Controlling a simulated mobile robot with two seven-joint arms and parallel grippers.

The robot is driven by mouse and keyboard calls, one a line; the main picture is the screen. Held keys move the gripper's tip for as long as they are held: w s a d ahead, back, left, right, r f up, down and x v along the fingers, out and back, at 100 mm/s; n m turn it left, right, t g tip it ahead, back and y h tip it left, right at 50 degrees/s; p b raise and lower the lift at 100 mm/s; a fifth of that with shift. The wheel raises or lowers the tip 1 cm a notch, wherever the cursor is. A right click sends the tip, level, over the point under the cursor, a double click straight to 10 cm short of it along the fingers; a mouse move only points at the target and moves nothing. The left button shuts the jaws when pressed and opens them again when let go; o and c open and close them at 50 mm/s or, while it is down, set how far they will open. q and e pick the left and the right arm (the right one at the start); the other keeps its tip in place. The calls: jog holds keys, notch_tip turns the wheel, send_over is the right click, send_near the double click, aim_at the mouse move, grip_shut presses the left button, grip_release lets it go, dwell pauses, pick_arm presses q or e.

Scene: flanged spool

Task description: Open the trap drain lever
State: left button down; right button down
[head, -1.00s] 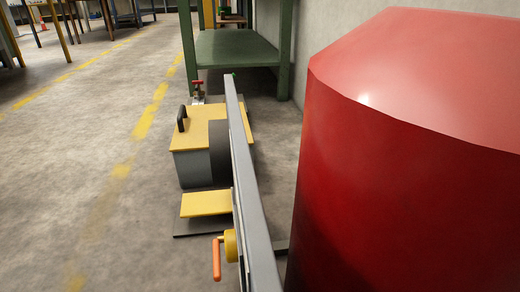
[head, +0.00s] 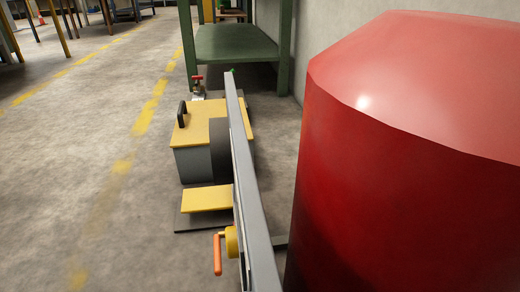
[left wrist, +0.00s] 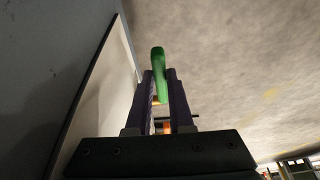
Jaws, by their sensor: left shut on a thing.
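In the left wrist view my left gripper (left wrist: 160,85) is shut on a green lever (left wrist: 158,62), whose rounded end sticks out beyond the dark fingertips. The part of the lever between the fingers is partly hidden. I cannot tell what the lever is fixed to. Neither gripper shows in the head view. There, an orange handle (head: 217,255) hangs down beside a yellow hub (head: 232,241) at the near end of a long grey beam (head: 245,170). A small red handle (head: 197,79) tops a valve farther back.
A large red rounded body (head: 400,170) fills the right side. A yellow-topped grey box (head: 190,140) with a black handle stands left of the beam, with a yellow plate (head: 207,198) in front. A green bench (head: 235,45) stands behind.

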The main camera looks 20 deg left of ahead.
pick_arm(q)
jog(key=shift+w+a+r+g+h+p, duration=0.1)
jog(key=shift+w+r+g+h+p, duration=0.1)
jog(key=shift+r+g+p, duration=0.2)
jog(key=shift+w+a+r+g+h+p, duration=0.1)
jog(key=shift+r+g+h+p, duration=0.15)
jog(key=shift+r+p, duration=0.2)
jog(key=shift+w+a+r+g+h, duration=0.1)
jog(key=shift+w+r+g+h, duration=0.2)
jog(key=shift+g+h, duration=0.4)
jog(key=c, duration=0.8)
grip_release()
notch_tip(320, 180, up, 10)
jog(key=p, duration=1)
jog(key=shift+s, duration=0.15)
jog(key=shift+f, duration=0.1)
